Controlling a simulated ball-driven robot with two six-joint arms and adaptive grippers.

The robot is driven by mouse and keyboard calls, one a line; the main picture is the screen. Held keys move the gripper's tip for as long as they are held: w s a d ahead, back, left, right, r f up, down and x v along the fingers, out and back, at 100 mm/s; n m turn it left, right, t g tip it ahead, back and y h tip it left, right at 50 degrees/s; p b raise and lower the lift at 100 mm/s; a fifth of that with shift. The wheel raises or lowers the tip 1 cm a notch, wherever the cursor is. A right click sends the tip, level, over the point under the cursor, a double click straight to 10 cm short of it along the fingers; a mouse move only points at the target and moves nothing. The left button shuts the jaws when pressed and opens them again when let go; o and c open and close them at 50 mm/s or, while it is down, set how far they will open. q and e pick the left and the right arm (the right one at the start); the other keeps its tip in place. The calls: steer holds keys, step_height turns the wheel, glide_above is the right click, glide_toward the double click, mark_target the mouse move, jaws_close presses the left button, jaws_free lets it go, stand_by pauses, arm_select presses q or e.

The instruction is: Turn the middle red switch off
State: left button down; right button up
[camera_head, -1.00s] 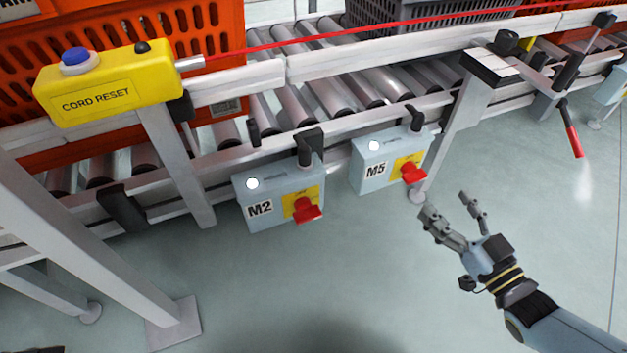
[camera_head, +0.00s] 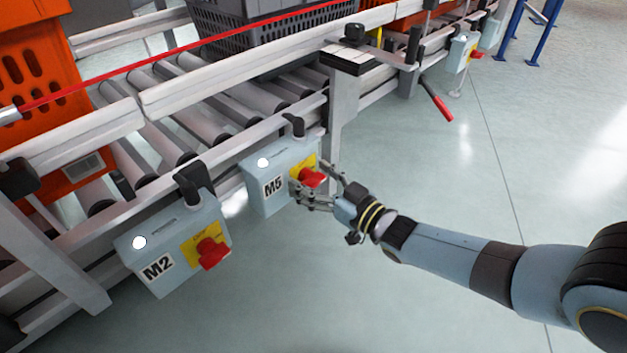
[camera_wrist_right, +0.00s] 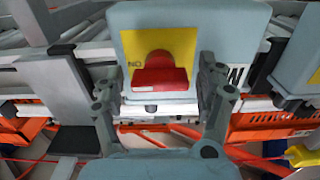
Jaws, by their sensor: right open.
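The pale blue M5 box (camera_head: 262,172) hangs from the conveyor frame, with a red switch (camera_head: 312,177) on its yellow plate. The pale blue M2 box (camera_head: 165,275), nearer and to the left, has its own red switch (camera_head: 212,253). My right gripper (camera_head: 317,181) is open at the M5 switch, one finger on each side of it. In the right wrist view the red switch (camera_wrist_right: 160,80) stands between the two open fingers (camera_wrist_right: 160,92), with gaps showing on both sides. Whether a finger touches it I cannot tell. My left gripper is not in view.
The roller conveyor (camera_head: 235,120) runs above the boxes, with an orange tote (camera_head: 35,90) and a grey crate (camera_head: 235,55) on it. A red-handled lever (camera_head: 437,100) hangs farther right. Another switch box (camera_head: 461,52) is far back.

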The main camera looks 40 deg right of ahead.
steer(key=c, duration=1.2)
